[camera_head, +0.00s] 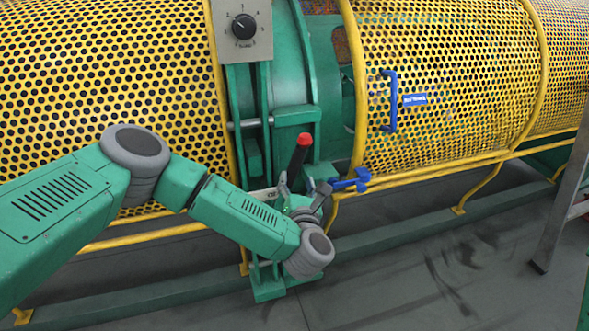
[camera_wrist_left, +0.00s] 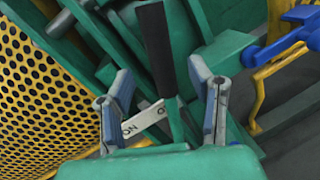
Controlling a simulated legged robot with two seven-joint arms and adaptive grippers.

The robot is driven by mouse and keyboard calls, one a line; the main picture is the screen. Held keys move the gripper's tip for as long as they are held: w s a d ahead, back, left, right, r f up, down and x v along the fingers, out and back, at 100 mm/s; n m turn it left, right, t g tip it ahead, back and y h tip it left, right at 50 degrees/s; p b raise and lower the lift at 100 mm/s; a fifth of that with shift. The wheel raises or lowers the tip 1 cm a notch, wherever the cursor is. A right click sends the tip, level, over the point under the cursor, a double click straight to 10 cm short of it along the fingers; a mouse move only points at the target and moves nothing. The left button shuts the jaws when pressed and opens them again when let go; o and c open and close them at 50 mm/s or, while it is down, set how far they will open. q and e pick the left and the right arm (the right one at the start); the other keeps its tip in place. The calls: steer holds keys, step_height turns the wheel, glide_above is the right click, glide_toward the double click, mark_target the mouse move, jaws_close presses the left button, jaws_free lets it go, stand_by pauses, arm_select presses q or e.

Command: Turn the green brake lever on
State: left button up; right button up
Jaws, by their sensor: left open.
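The brake lever (camera_head: 298,160) has a black grip with a red tip and stands up from the green machine, slightly tilted. In the left wrist view, its black grip (camera_wrist_left: 153,45) runs down into a green stem between my fingers. A white label plate (camera_wrist_left: 146,122) with "ON" at one end lies behind the stem. My left gripper (camera_head: 305,194) is open at the lower part of the lever. Its fingers (camera_wrist_left: 163,98) stand apart on both sides of the stem, with gaps visible. Contact cannot be told. The lever's base is hidden by my gripper. My right gripper is not in view.
A blue latch handle (camera_head: 350,181) is close to the right of my left gripper. Yellow perforated guards (camera_head: 450,70) with a blue handle (camera_head: 389,100) flank the machine. A rotary knob (camera_head: 243,27) sits above. The floor in front (camera_head: 430,270) is clear.

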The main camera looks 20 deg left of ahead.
mark_target(299, 169)
arm_select(q)
steer(key=x, duration=0.2)
steer(key=d+x, duration=0.1)
steer(key=x, duration=0.1)
steer(key=shift+w+a+r+b, duration=0.1)
steer(key=shift+w+b, duration=0.25)
steer(key=shift+b, duration=0.05)
steer(key=shift+w+a, duration=0.65)
steer(key=shift+a, duration=0.15)
steer(key=shift+w+a, duration=0.15)
steer(key=shift+a, duration=0.25)
steer(key=shift+d, duration=0.55)
jaws_close()
